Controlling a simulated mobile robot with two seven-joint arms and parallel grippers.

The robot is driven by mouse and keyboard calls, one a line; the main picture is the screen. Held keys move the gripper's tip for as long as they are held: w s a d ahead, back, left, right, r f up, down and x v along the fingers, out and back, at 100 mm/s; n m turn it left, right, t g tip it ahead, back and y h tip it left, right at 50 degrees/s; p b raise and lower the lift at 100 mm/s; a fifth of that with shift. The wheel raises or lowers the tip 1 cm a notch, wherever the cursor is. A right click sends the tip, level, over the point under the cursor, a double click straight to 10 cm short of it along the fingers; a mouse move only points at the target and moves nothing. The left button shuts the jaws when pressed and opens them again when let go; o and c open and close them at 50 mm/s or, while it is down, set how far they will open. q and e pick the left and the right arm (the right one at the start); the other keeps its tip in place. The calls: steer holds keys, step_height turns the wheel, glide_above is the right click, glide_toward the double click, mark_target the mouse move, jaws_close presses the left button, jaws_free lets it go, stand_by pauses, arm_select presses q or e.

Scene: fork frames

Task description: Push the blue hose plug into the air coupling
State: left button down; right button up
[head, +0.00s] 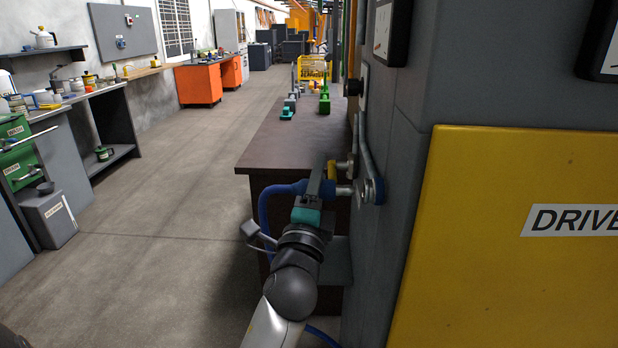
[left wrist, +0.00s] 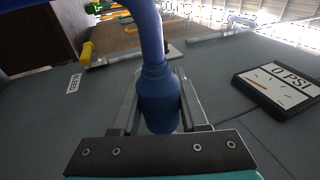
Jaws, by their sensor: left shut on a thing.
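The blue hose plug (left wrist: 158,100) sits between the two fingers of my left gripper (head: 324,188), which is shut on it. In the left wrist view, the gripper (left wrist: 158,118) has a finger on each side of the plug. The blue hose (head: 284,189) runs from the plug to the left and bends down beside my arm. The air coupling (head: 371,191) is on the grey wall, just right of the gripper. A short silver piece (head: 345,190) shows between gripper and wall; I cannot tell whether it belongs to plug or coupling, or whether the two are joined. My right gripper is out of view.
A yellow valve handle (head: 332,170) sits close above the gripper; it also shows in the left wrist view (left wrist: 87,51). A gauge reading 0 PSI (left wrist: 284,88) is on the wall. A dark bench (head: 285,150) stands behind. Floor (head: 170,240) to the left is clear.

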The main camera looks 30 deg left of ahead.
mark_target(342, 186)
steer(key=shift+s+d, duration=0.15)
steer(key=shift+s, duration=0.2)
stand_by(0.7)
arm_select(q)
steer(key=shift+p, duration=0.4)
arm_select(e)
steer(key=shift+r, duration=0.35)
arm_select(q)
steer(key=shift+w+d+b, duration=0.3)
steer(key=shift+w+d, duration=0.25)
steer(key=shift+d, duration=0.35)
steer(key=shift+w+d+b, duration=0.25)
steer(key=shift+w+d, duration=0.3)
steer(key=shift+d, duration=0.35)
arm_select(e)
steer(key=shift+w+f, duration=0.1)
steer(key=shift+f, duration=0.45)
arm_select(q)
steer(key=shift+c, duration=1.8)
jaws_free()
